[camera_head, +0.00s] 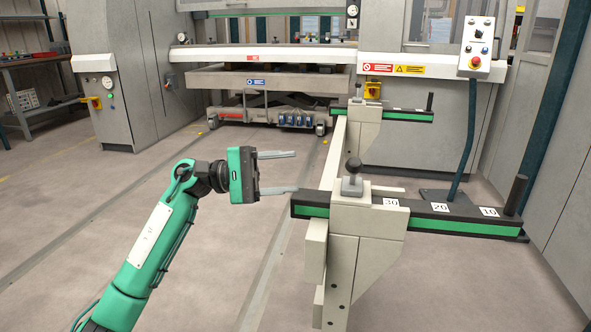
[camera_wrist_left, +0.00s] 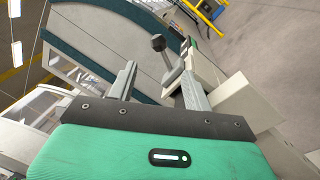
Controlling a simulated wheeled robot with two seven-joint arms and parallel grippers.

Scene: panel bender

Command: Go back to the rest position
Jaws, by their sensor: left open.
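My left gripper (camera_head: 278,172) is open and empty, its two grey fingers spread apart and pointing right toward the near support arm. That arm (camera_head: 312,211) is black and green with number labels, and carries a block with a dark-knobbed lever (camera_head: 352,172). The lower finger's tip appears close to the arm's left end; I cannot tell whether they touch. In the left wrist view the open fingers (camera_wrist_left: 157,85) also show with nothing between them, and the knobbed lever (camera_wrist_left: 158,44) appears beyond them. My right gripper is not in view.
A second support arm (camera_head: 405,115) extends farther back. A control box (camera_head: 477,48) on a dark green post stands at the right. The bending machine (camera_head: 260,55) spans the back, with a grey cabinet (camera_head: 118,85) at the left. The floor (camera_head: 75,200) on the left is clear.

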